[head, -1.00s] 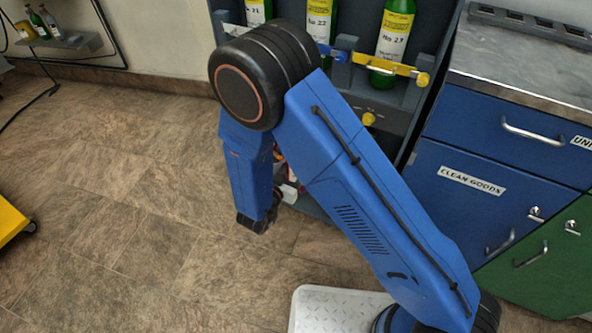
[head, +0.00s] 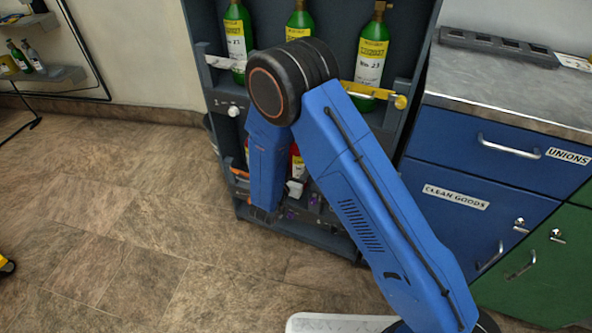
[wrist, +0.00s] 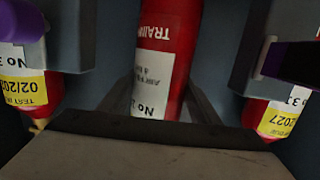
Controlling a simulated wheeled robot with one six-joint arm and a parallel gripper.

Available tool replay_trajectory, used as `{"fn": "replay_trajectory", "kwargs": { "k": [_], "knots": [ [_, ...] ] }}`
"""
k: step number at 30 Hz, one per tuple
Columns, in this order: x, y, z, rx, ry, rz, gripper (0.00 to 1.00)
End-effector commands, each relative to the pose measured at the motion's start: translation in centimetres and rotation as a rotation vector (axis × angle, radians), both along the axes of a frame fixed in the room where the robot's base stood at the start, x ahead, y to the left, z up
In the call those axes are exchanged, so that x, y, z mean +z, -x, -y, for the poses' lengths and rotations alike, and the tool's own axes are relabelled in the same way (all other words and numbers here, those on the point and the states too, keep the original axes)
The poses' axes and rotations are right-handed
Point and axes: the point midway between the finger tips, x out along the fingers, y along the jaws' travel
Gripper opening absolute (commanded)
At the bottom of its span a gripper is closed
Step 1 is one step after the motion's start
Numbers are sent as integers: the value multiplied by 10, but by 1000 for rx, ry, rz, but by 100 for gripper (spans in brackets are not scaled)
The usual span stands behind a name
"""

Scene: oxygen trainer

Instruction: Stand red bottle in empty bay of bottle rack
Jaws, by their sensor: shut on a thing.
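In the wrist view, my gripper (wrist: 166,100) is shut on a red bottle (wrist: 168,45) with a white label, its lettering upside down in the picture. The bottle stands between two grey blocks of the rack, and its far end runs out of the top of the frame. The bottle rack (head: 424,48) is the tall dark grey unit in the head view. My blue arm covers part of its lower tier there and hides the gripper. Whether the bottle rests on the shelf cannot be told.
Red bottles with yellow tags sit at left (wrist: 25,88) and right (wrist: 272,118) in the wrist view, close beside the gripper. A blue cabinet (head: 455,205) stands right of the rack. Open floor lies left.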

Motion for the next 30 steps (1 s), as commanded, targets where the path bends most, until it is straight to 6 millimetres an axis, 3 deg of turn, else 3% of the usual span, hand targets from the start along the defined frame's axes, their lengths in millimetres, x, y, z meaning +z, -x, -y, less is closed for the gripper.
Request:
{"fn": "replay_trajectory", "kwargs": {
  "k": [3,13,26,27,29,30],
  "knots": [
    [1,-8,3,-2,-1,3,0],
    [-32,-7,2,0,1,2,0],
    [-36,-7,2,0,0,2,0],
    [-37,-7,3,0,0,0,64],
    [-37,-7,3,0,0,0,76],
    [-37,-7,3,0,0,0,76]
  ]
}}
